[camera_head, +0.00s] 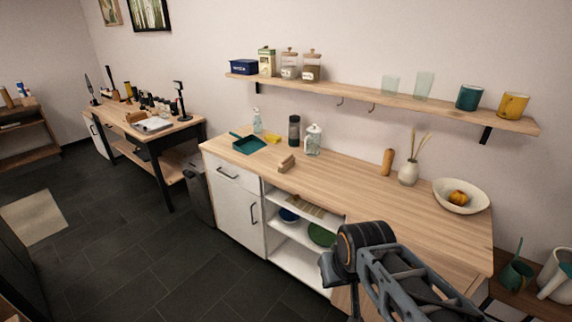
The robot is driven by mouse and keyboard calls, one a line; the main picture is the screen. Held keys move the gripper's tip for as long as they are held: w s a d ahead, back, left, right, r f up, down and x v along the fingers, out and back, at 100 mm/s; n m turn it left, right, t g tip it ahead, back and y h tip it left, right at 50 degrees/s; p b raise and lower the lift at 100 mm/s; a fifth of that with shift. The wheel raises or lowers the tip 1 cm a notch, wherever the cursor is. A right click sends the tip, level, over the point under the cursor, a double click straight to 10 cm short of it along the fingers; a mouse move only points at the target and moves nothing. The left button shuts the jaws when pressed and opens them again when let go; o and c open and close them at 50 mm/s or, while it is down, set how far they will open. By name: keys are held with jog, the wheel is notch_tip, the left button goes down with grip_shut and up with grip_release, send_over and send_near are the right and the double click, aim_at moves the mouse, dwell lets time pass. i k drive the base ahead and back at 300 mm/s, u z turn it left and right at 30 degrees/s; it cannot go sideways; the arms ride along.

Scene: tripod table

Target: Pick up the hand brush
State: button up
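The hand brush (286,163) appears to be the small light-wood block with a pale underside. It lies on the wooden countertop (352,187), left of the middle, near the front edge. A teal dustpan (249,146) lies to its left on the same counter. My arm comes in from the bottom right, in front of the counter's right half, well apart from the brush. My gripper's fingers do not show in this view.
A yellow sponge, a spray bottle (257,121), a dark bottle (294,130) and a glass jar (313,140) stand behind the brush. A pepper mill (387,162), vase (409,173) and white bowl (444,198) are to the right. A shelf (380,99) hangs above.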

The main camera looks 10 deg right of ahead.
aim_at(287, 162)
jog(key=u, duration=0.25)
jog(key=i, duration=0.3)
jog(key=u, duration=0.95)
jog(key=i, duration=1.8)
jog(key=z, duration=1.1)
jog(key=i, duration=0.7)
jog(key=z, duration=0.75)
